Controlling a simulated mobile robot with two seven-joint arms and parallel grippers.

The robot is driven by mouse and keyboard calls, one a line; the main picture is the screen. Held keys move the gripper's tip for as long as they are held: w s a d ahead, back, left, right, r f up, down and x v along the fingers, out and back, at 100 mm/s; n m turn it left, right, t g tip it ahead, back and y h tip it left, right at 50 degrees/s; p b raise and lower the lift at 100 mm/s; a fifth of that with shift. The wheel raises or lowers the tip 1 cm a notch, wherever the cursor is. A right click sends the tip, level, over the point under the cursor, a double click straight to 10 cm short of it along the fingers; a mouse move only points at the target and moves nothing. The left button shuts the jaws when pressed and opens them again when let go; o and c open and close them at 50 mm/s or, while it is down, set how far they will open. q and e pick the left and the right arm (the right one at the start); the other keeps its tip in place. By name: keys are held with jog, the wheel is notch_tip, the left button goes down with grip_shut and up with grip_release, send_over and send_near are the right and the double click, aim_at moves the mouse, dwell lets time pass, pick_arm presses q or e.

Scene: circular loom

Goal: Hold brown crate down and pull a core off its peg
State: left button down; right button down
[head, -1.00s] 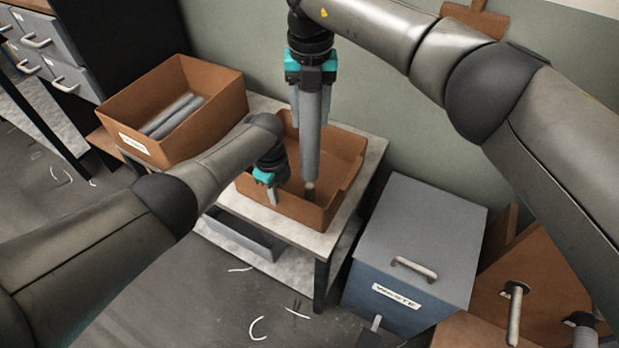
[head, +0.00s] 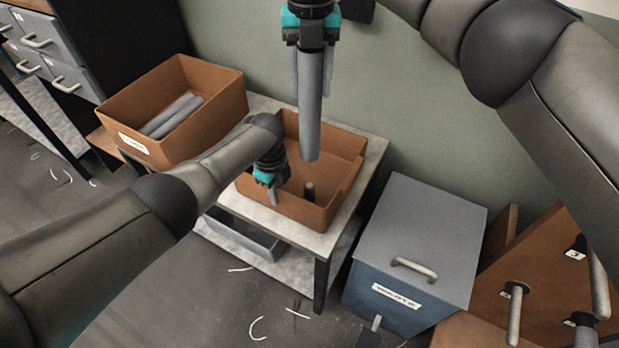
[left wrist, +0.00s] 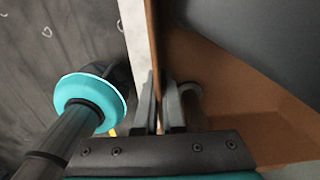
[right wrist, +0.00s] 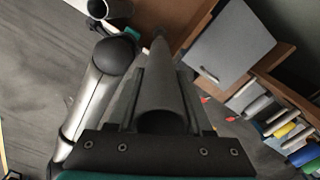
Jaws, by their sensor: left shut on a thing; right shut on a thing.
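The brown crate (head: 345,172) with low walls stands on the small table. A short dark peg (head: 310,191) stands upright inside it. My left gripper (head: 272,194) is shut on the crate's near left wall, which also shows between its fingers in the left wrist view (left wrist: 158,100). My right gripper (head: 311,82) is shut on a grey core (head: 309,135), held upright above the crate. The core's lower end is clear of the peg's top. The core also shows between the fingers in the right wrist view (right wrist: 163,88).
Another brown crate (head: 222,98) with several grey tubes sits to the left. A blue-grey lidded box (head: 415,245) stands right of the table (head: 368,185). Brown boards with pegs (head: 560,245) are at the lower right. Above the crate, the wall is close behind.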

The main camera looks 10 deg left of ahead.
dwell(0.4)
pick_arm(q)
jog(key=c, duration=0.9)
grip_release()
jog(key=shift+c, duration=0.2)
notch_tip(320, 180, up, 12)
